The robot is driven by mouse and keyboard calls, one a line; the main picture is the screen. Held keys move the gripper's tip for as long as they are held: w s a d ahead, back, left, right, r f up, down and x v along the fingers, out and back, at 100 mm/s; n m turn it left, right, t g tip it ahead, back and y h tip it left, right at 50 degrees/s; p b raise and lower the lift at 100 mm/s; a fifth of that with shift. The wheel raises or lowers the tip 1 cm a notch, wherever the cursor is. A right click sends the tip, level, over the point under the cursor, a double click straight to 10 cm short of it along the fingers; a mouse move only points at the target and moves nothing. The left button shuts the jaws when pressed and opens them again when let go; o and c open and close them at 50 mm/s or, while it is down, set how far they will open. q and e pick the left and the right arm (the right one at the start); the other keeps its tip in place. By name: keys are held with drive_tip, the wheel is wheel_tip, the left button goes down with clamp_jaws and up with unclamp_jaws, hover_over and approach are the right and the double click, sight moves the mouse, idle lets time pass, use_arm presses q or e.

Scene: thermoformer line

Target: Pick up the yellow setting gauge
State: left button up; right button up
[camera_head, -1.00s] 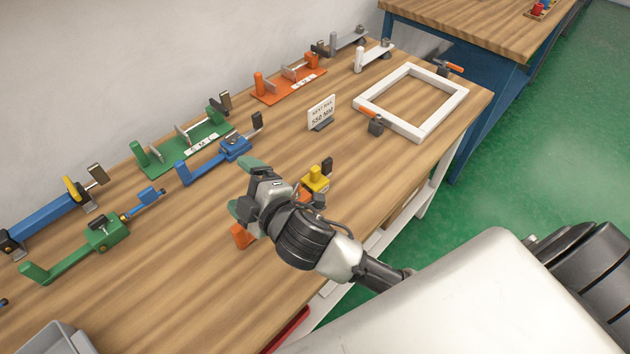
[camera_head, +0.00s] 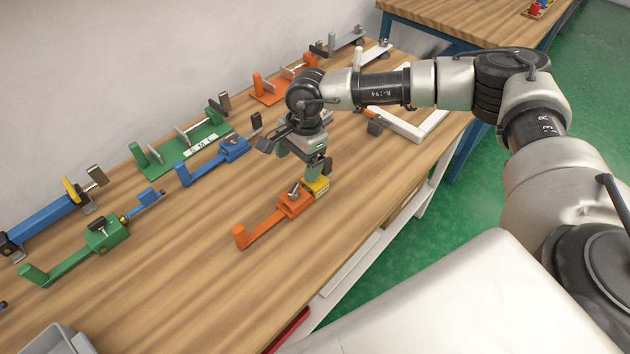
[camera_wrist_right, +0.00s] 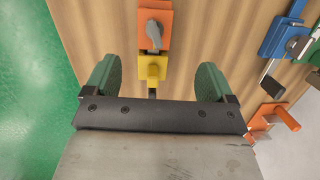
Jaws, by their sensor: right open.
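The yellow setting gauge (camera_head: 320,188) is a small yellow block at the body end of an orange tool (camera_head: 266,222) lying on the wooden bench. It looks in contact with the orange body; whether they are joined I cannot tell. In the right wrist view the yellow gauge (camera_wrist_right: 152,69) lies between my two green fingers, with a clear gap on both sides. My right gripper (camera_head: 308,168) is open and points down just above the gauge, hiding part of it; it also shows in the wrist view (camera_wrist_right: 158,80). My left gripper is not in view.
Blue (camera_head: 212,160) and green (camera_head: 75,248) tools lie to the left, with a green fixture (camera_head: 180,148) and an orange fixture (camera_head: 268,93) along the wall. A white frame (camera_head: 432,122) is at the right, partly behind my arm.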

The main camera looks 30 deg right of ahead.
drive_tip(key=shift+h, duration=0.9)
drive_tip(key=d, duration=0.3)
drive_tip(key=w+d+r, duration=0.1)
drive_tip(key=d, duration=0.1)
wheel_tip(320, 180, down, 4)
drive_tip(key=shift+f+p, duration=0.25)
drive_tip(key=shift+p, duration=0.25)
drive_tip(key=shift+a+f+p, duration=0.15)
drive_tip(key=shift+f+p, duration=0.3)
drive_tip(key=shift+f, duration=1.05)
drive_tip(key=shift+a+f+p, duration=0.1)
drive_tip(key=shift+f+p, duration=0.3)
drive_tip(key=shift+f, duration=1.1)
drive_tip(key=c, duration=1.1)
